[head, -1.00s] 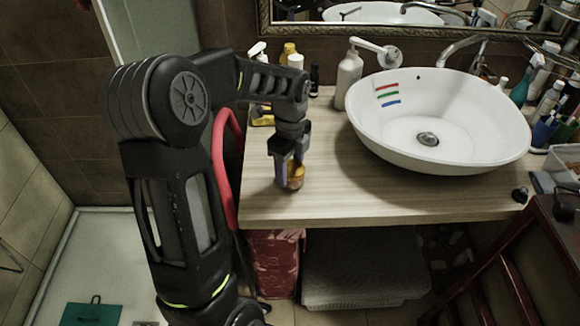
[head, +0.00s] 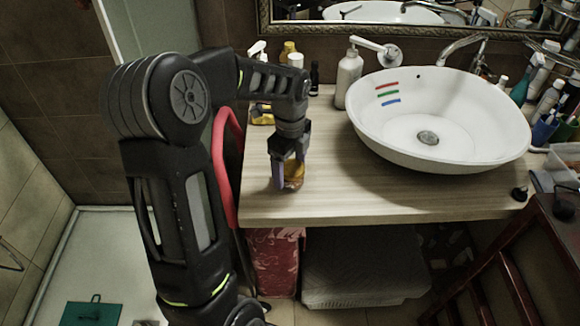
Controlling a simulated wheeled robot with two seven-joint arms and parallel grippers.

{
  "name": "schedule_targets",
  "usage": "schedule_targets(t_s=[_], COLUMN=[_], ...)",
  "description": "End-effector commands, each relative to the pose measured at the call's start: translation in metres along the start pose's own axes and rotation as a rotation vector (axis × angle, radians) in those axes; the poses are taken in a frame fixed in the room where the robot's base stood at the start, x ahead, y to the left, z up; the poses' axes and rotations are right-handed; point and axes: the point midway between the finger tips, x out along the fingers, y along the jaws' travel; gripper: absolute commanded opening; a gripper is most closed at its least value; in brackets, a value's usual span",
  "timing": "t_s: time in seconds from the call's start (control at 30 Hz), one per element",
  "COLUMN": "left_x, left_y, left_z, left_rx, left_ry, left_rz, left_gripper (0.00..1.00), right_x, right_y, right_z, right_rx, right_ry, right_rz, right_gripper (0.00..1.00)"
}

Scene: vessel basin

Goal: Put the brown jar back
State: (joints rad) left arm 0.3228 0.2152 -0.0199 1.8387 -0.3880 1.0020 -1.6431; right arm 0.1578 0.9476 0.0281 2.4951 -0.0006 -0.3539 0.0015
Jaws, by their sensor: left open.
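The brown jar (head: 294,176) stands on the wooden counter near its front left part. It looks amber-brown and small. My left gripper (head: 286,182) points down over it from above, with its fingers open around or right beside the jar. The near finger and the gripper body hide part of the jar, so I cannot tell whether the fingers touch it. My right gripper does not show.
The wooden counter (head: 400,197) is clear in front of the white basin (head: 450,140). A white pump bottle (head: 348,77) and several small bottles stand at the back left. Toiletries crowd the right end. A mirror (head: 300,20) hangs behind.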

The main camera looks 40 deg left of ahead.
Motion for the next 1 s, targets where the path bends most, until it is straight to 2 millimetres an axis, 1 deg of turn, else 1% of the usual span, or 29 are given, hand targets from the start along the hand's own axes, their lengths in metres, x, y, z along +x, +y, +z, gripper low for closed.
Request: schedule_targets(t_s=[0.17, 0.27, 0.5, 0.6, 0.7, 0.77, 1.0], left_x=[-0.020, -0.038, -0.089, -0.105, -0.116, -0.119, -0.121], left_y=[-0.001, -0.002, -0.001, -0.001, -0.001, 0.000, 0.000], left_z=[0.000, 0.000, 0.000, 0.000, 0.000, 0.000, 0.000], left_rx=[0.000, 0.001, 0.001, 0.000, 0.000, 0.001, 0.001], left_ry=[-0.001, -0.002, -0.001, -0.001, 0.000, 0.000, 0.000], left_rz=[-0.004, -0.006, -0.005, -0.004, -0.002, -0.001, 0.000], left_gripper=[0.78, 0.78, 0.78, 0.78, 0.78, 0.78, 0.78], right_x=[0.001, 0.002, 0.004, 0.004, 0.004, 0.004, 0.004], right_y=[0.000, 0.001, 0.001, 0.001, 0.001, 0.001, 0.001], right_z=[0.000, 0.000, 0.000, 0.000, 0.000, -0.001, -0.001], right_rx=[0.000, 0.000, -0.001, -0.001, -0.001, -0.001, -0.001], right_ry=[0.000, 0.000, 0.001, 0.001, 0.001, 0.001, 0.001], right_rz=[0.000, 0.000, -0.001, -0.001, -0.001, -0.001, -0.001], right_gripper=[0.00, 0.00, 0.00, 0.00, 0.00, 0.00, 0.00])
